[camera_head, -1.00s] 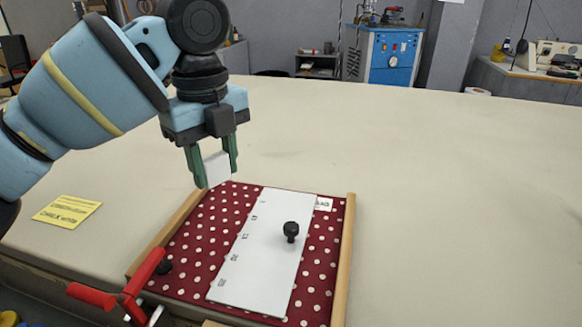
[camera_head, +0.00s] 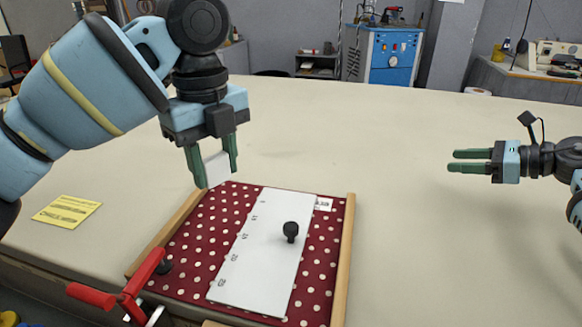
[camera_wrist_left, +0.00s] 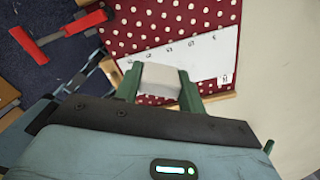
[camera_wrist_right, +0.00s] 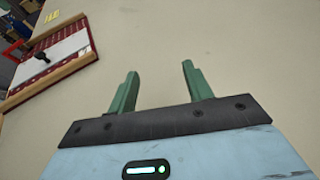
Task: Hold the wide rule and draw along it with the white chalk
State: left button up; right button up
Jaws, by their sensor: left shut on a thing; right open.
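The wide rule (camera_head: 262,252) is a white plate with marks along its left edge and a black knob (camera_head: 291,231). It lies on red polka-dot cloth (camera_head: 196,235) in a wooden-sided frame. My left gripper (camera_head: 216,172) is shut on the white chalk (camera_head: 217,168), a pale block, above the frame's far left corner. The chalk also shows between the fingers in the left wrist view (camera_wrist_left: 160,79). My right gripper (camera_head: 468,161) is open and empty over the bare table, right of the frame; its spread fingers show in the right wrist view (camera_wrist_right: 158,85).
A red-handled clamp (camera_head: 128,290) stands at the frame's near left corner. A yellow note (camera_head: 67,211) lies left of the frame. A small white label (camera_head: 323,204) lies at the cloth's far right. The table (camera_head: 430,250) right of the frame is clear.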

jog(key=a+r+n+g+h, duration=0.2)
jog(key=a+r+n, duration=0.75)
jog(key=a, duration=0.45)
jog(key=a+r+n+g+h, duration=0.25)
jog(key=a+r+n, duration=0.65)
jog(key=a, duration=0.5)
jog(key=n+g+h, duration=0.4)
jog(key=g+h, duration=0.1)
jog(key=h, duration=0.1)
send_near(291, 226)
jog(key=shift+f, duration=5.25)
jog(key=shift+c, duration=0.3)
grip_shut()
